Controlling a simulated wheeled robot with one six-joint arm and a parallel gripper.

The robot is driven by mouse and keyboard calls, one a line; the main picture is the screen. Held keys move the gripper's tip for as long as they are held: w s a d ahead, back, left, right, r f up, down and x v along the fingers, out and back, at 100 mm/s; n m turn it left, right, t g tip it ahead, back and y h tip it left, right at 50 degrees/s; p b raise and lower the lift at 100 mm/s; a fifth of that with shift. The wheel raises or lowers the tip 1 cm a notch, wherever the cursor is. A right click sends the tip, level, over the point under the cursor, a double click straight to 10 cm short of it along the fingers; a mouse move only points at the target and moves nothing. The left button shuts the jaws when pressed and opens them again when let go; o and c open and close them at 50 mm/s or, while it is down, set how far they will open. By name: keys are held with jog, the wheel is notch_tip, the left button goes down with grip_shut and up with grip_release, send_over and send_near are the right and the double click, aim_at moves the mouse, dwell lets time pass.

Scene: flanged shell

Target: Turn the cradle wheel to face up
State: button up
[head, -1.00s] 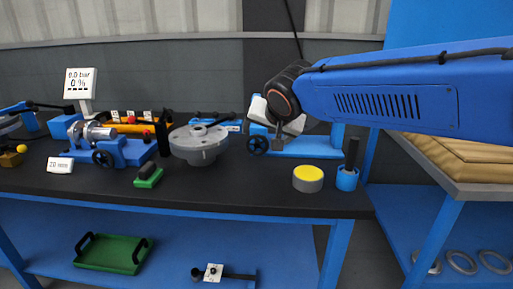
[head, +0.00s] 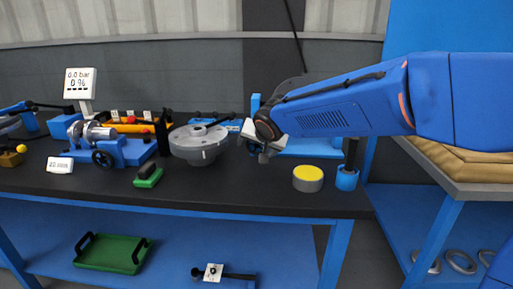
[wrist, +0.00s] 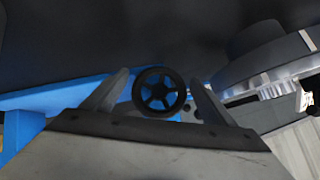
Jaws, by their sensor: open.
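The cradle wheel is a small black spoked handwheel; in the wrist view the wheel (wrist: 160,92) sits between my two spread fingers, with clear gaps on both sides. In the head view the wheel is mostly hidden behind my gripper (head: 262,152). The blue cradle (head: 308,147) stands at the back of the bench, partly covered by my arm. It also shows as a blue strip (wrist: 75,95) behind the wheel in the wrist view. My gripper is open and empty. I cannot tell whether its fingertips reach past the wheel.
A grey flanged part (head: 199,145) stands just left of my gripper. A yellow-topped can (head: 308,178) and a blue cup (head: 347,179) stand to the right. A second blue fixture (head: 110,148) with its own handwheel is further left.

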jog(key=c, duration=1)
jog(key=shift+c, duration=0.2)
jog(key=shift+h, duration=0.3)
jog(key=shift+n+h, duration=0.6)
jog(key=shift+h, duration=0.3)
jog(key=shift+d+n+h, duration=0.15)
jog(key=shift+n+h, duration=0.45)
jog(key=shift+h, duration=0.6)
